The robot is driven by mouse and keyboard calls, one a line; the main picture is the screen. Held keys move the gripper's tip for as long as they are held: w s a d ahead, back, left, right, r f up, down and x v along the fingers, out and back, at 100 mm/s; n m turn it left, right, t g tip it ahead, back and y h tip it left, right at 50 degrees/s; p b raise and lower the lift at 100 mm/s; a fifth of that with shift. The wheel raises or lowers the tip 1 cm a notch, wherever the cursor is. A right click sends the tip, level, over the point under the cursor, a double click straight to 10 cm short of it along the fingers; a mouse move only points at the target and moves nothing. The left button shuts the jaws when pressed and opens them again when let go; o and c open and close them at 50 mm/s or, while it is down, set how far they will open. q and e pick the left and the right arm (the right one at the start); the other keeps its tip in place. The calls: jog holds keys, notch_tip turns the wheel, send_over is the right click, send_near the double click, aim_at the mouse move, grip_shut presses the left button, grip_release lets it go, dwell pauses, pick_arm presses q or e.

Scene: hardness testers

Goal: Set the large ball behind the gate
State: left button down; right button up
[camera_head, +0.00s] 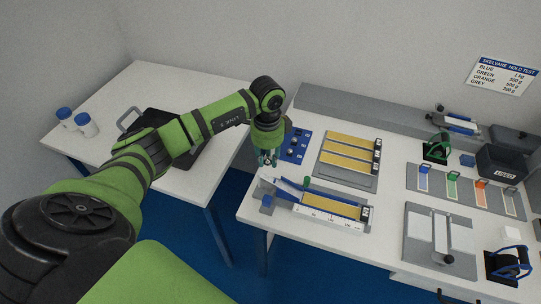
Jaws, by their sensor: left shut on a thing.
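The blue ball tray (290,153) with small dark balls lies just right of the gripper. My right gripper is not in view.
Yellow lanes (347,158) on a grey board lie behind the track. Colored strips (453,188), a black "USED" box (502,162) and clamp devices stand at right. A gap separates the tables.

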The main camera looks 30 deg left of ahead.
aim_at(268, 158)
pick_arm(q)
jog(key=shift+w+f+b, duration=0.1)
jog(key=shift+f+b, duration=0.2)
jog(key=shift+f, duration=0.2)
jog(key=shift+s+f+b, duration=0.2)
jog(key=shift+f+b, duration=0.7)
jog(key=shift+f, duration=0.1)
jog(key=shift+f+b, duration=1.1)
jog(key=shift+f, duration=0.55)
jog(key=c, duration=0.9)
grip_release()
